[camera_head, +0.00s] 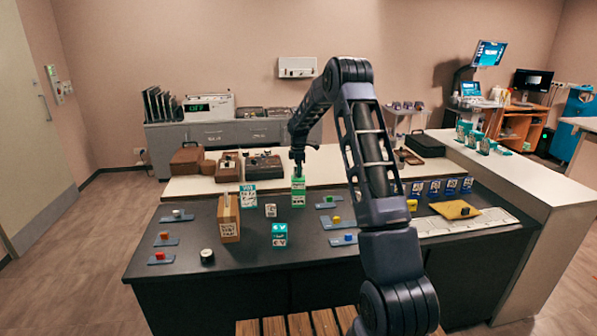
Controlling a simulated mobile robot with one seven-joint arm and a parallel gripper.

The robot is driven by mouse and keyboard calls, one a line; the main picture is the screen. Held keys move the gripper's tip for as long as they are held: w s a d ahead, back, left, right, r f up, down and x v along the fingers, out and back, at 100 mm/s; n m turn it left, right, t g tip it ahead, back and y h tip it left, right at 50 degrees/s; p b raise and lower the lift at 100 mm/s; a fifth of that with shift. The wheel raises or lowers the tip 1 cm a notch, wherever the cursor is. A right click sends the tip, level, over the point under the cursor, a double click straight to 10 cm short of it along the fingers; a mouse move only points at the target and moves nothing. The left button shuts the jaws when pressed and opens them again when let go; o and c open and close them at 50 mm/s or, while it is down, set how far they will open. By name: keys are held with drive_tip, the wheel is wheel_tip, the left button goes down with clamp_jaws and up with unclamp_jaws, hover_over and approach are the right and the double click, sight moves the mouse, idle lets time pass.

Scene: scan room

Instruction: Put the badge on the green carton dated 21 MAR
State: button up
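My gripper (298,158) points down over the dark counter, just above a green carton (298,197) with a white label. It is too small to tell whether its fingers are open or shut, or whether they touch the carton. A teal and white carton (248,198) stands to the left, and another teal carton (280,238) stands nearer the front. The dates on the cartons are too small to read. I cannot pick out the badge for sure. A small white block (270,210) stands between the cartons.
Several blue-grey plates with small coloured pieces lie around. A yellow pad (455,209) lies at the right. The front middle of the counter is clear.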

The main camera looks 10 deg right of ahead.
drive_tip(key=shift+r, duration=0.1)
wheel_tip(320, 180, up, 10)
drive_tip(key=shift+r, duration=0.2)
drive_tip(key=s+d+r+m+t, duration=0.1)
drive_tip(key=s+d+r+m, duration=0.15)
drive_tip(key=s+r, duration=0.5)
drive_tip(key=s+d+r+m, duration=0.1)
drive_tip(key=s+r+m, duration=0.3)
drive_tip(key=s, duration=0.7)
drive_tip(key=s+d+r+m+t, duration=0.1)
drive_tip(key=s+r+m, duration=0.1)
drive_tip(key=s+r, duration=0.6)
drive_tip(key=s+d+f+m+t, duration=0.1)
drive_tip(key=s+f+m, duration=0.1)
drive_tip(key=s, duration=0.7)
drive_tip(key=s+d+f+m, duration=0.1)
drive_tip(key=s+m, duration=0.3)
drive_tip(key=s, duration=0.6)
drive_tip(key=s+d+f+m+t, duration=0.1)
drive_tip(key=s+f+m, duration=0.2)
drive_tip(key=s, duration=0.7)
drive_tip(key=shift+s+d+f+t, duration=0.2)
drive_tip(key=shift+f+t, duration=0.1)
drive_tip(key=shift+f, duration=0.05)
